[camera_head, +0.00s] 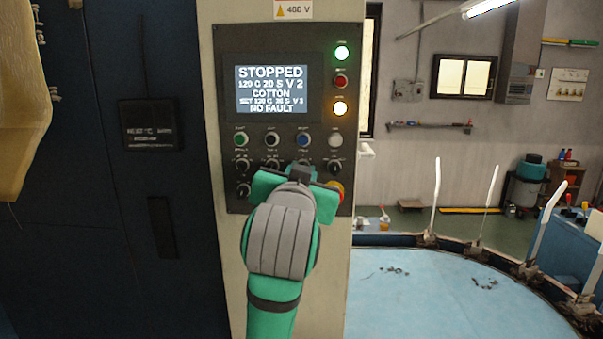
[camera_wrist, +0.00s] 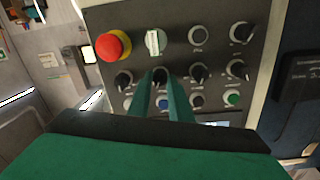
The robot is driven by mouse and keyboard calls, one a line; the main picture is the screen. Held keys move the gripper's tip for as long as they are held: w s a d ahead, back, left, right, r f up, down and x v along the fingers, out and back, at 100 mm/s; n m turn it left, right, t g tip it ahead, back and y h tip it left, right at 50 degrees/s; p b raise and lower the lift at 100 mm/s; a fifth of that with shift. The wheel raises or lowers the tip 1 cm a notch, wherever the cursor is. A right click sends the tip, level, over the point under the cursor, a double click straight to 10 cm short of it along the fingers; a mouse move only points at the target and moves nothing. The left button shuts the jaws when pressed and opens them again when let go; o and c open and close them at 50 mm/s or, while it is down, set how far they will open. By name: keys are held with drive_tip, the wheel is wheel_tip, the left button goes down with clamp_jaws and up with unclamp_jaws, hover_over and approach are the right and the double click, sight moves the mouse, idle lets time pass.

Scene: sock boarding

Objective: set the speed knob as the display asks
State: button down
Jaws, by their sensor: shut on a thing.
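The display (camera_head: 271,91) reads STOPPED, 120 C 20 S V 2, COTTON, then a SET line with 120 C 20 S and a V value that looks like 3, then NO FAULT. My gripper (camera_wrist: 161,84) is shut on a black knob (camera_wrist: 160,74), its green fingers on either side. In the upside-down wrist view it sits between two similar black knobs (camera_wrist: 198,73) (camera_wrist: 124,80). In the head view my gripper (camera_head: 298,175) hides this knob. The knob labels are too small to read, and its pointer is partly covered.
A red emergency button (camera_wrist: 113,46) with a yellow base and a pale selector switch (camera_wrist: 155,42) are close to my fingers. Coloured push buttons (camera_head: 303,140) line the panel above my gripper. A round blue table (camera_head: 430,300) with upright white forms stands at right.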

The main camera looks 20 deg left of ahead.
drive_tip(key=shift+d+m, duration=0.1)
drive_tip(key=shift+m, duration=1.5)
drive_tip(key=c, duration=1.6)
unclamp_jaws()
drive_tip(key=v, duration=1)
drive_tip(key=shift+s+d+r, duration=0.1)
drive_tip(key=shift+s+d, duration=0.05)
drive_tip(key=shift+s, duration=0.2)
